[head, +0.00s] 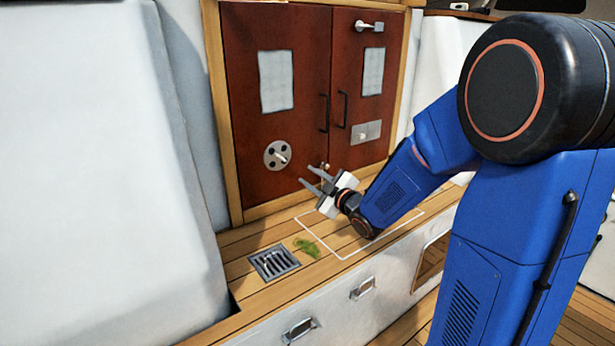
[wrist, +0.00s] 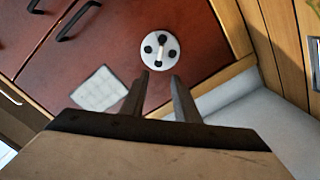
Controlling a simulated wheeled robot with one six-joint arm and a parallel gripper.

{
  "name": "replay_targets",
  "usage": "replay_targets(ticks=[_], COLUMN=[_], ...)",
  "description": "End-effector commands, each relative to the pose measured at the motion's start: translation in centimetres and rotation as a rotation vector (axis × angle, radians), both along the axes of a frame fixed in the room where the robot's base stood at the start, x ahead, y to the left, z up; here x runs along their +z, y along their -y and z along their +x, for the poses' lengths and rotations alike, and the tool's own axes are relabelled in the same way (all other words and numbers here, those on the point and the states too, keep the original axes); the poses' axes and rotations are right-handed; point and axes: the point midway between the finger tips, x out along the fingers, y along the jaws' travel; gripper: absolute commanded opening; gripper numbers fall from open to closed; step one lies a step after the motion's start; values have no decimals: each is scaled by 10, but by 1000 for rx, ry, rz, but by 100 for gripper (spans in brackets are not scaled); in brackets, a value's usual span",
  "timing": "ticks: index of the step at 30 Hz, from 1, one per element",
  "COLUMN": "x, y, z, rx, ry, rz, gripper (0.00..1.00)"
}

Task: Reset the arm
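My gripper (head: 312,181) is at the end of my blue arm, in front of the brown double doors (head: 272,110) and above the wooden ledge. Its two grey fingers are apart, with nothing between them. In the wrist view my gripper (wrist: 160,82) points toward the round white dial (wrist: 158,54) on the door, and the fingertips show just below it in the picture. The same dial is at the lower part of the left door in the head view. My arm is bent, with its forearm low over the ledge.
A drain grate (head: 274,263) and a green clump (head: 307,247) lie on the ledge beside a white outlined area (head: 345,252). Black handles (head: 324,113) and a latch (head: 366,131) are on the doors. A large white seat side (head: 100,180) stands at left.

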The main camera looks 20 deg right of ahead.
Motion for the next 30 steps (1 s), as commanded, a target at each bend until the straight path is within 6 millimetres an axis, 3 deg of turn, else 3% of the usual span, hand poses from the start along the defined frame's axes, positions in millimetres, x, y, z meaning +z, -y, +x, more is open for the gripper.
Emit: replay_targets(ticks=[11, 17, 23, 30], x=[0, 4, 5, -1], y=[0, 9, 30, 50], z=[0, -9, -42, -104], rx=[-1, -62, -203, -374], ry=[-3, -74, -246, -467], rz=[0, 10, 57, 160], gripper=[28, 28, 28, 28])
